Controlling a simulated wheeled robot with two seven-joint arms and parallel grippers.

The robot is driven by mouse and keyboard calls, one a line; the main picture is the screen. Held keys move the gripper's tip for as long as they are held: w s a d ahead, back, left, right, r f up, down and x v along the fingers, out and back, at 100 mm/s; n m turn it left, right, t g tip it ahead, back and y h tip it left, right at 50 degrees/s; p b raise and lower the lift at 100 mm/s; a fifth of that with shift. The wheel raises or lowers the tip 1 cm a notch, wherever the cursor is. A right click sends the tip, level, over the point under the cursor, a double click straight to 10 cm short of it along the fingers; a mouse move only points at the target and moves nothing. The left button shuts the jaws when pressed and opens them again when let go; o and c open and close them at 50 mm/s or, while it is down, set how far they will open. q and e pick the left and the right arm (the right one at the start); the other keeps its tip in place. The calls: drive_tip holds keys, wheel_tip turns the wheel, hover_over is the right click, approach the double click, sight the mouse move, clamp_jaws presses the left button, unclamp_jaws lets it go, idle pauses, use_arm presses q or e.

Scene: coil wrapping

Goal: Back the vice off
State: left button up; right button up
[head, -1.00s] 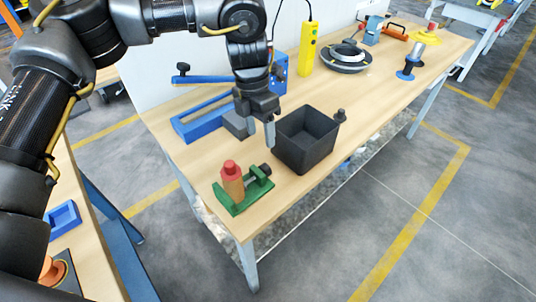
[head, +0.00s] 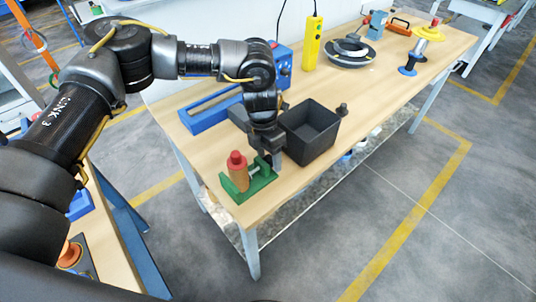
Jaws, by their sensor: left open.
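The green vice (head: 260,189) sits at the table's near left corner. An orange-brown cylinder with a red cap (head: 238,170) stands upright between its jaws. My left gripper (head: 271,161) is open and points down at the right end of the vice, where the vice's dark screw knob is. The fingers are right at that knob and largely hide it. I cannot tell whether they touch it. My right gripper is out of view.
A black open bin (head: 311,145) stands close to the right of my left gripper. A blue frame (head: 205,122) lies behind it. A yellow handset (head: 312,44), a dark round turntable (head: 350,54) and a spool (head: 410,66) stand farther back. The table's right-hand middle is clear.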

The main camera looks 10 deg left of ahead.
use_arm(q)
drive_tip(key=shift+c, duration=0.5)
drive_tip(key=shift+c, duration=1.3)
drive_tip(key=c, duration=0.6)
drive_tip(key=shift+s+d+f+t+y+b, duration=0.1)
drive_tip(key=shift+d+t+y+b, duration=0.05)
drive_tip(key=shift+t+y+b, duration=0.3)
drive_tip(key=shift+s+d+f+t+y+b, duration=0.1)
drive_tip(key=shift+t+y+b, duration=0.3)
drive_tip(key=shift+t+y, duration=0.05)
drive_tip(key=shift+c, duration=0.2)
drive_tip(key=shift+t+y, duration=0.3)
drive_tip(key=shift+y, duration=0.1)
drive_tip(key=shift+r+t+y+b, duration=0.25)
drive_tip(key=shift+t+y+b, duration=0.05)
